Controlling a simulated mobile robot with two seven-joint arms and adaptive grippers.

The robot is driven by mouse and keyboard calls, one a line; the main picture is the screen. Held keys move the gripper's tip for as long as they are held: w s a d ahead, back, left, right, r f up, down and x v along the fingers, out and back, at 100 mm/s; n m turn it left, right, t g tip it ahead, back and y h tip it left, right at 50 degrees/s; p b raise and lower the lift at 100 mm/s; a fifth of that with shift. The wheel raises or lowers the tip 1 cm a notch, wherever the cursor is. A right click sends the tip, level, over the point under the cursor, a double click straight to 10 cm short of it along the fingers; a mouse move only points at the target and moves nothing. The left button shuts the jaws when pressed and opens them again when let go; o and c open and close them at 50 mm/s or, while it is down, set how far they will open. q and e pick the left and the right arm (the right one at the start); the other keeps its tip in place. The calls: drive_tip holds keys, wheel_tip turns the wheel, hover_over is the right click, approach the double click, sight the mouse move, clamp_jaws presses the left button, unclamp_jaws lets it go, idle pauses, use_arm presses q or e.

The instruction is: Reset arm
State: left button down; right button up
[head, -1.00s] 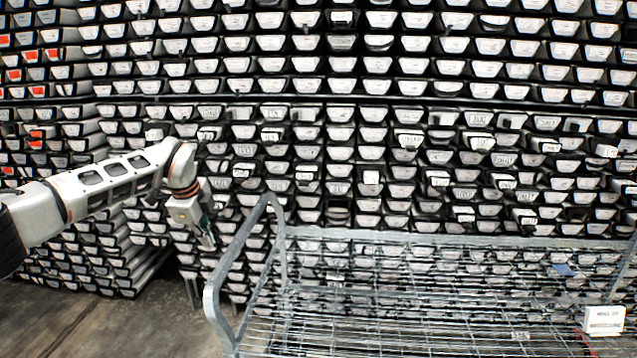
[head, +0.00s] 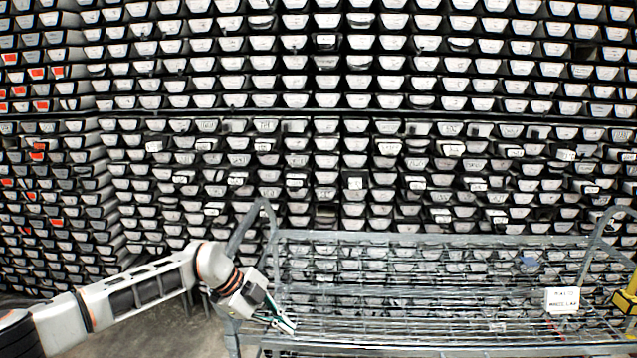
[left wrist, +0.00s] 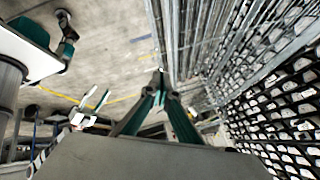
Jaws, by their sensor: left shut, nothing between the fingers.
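My left arm comes in from the left in the head view. Its gripper (head: 284,322) is tilted down to the right, at the left end of the metal wire cart (head: 400,330). I cannot tell if it touches the cart. In the left wrist view the left fingers (left wrist: 160,82) meet at their tips, with nothing between them. A pale two-fingered gripper (left wrist: 98,95), seemingly my right one, shows small at the left of the left wrist view, its fingers apart and empty. My right arm is outside the head view.
A wall of stacked core trays (head: 340,150) with pale end labels fills the background. A white labelled box (head: 562,301) and a small blue item (head: 527,263) are at the cart's right. A yellow object (head: 627,303) stands at the far right edge. Bare concrete floor (left wrist: 110,60) shows in the left wrist view.

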use_arm(q)
drive_tip(key=s+d+r+n+t+h, duration=0.1)
drive_tip(key=s+d+t+h, duration=0.1)
drive_tip(key=s+d+h, duration=0.5)
drive_tip(key=s+d+n+t+h, duration=0.1)
drive_tip(key=s+d+h, duration=0.3)
drive_tip(key=d, duration=0.5)
drive_tip(key=s+a+f+n+t+y, duration=0.3)
drive_tip(key=a+f+n+t+y, duration=0.25)
drive_tip(key=a+n, duration=0.2)
drive_tip(key=s+a+f+n+t+y, duration=0.2)
drive_tip(key=a+f+n+t+y, duration=0.4)
drive_tip(key=a, duration=0.3)
drive_tip(key=s+a+f+n+g+y, duration=0.4)
drive_tip(key=s+a+f+g+y, duration=0.1)
drive_tip(key=s+a+f, duration=0.8)
drive_tip(key=s, duration=0.3)
drive_tip(key=shift+s+a+f, duration=0.15)
drive_tip(key=shift+a+f, duration=0.05)
drive_tip(key=shift+a, duration=0.15)
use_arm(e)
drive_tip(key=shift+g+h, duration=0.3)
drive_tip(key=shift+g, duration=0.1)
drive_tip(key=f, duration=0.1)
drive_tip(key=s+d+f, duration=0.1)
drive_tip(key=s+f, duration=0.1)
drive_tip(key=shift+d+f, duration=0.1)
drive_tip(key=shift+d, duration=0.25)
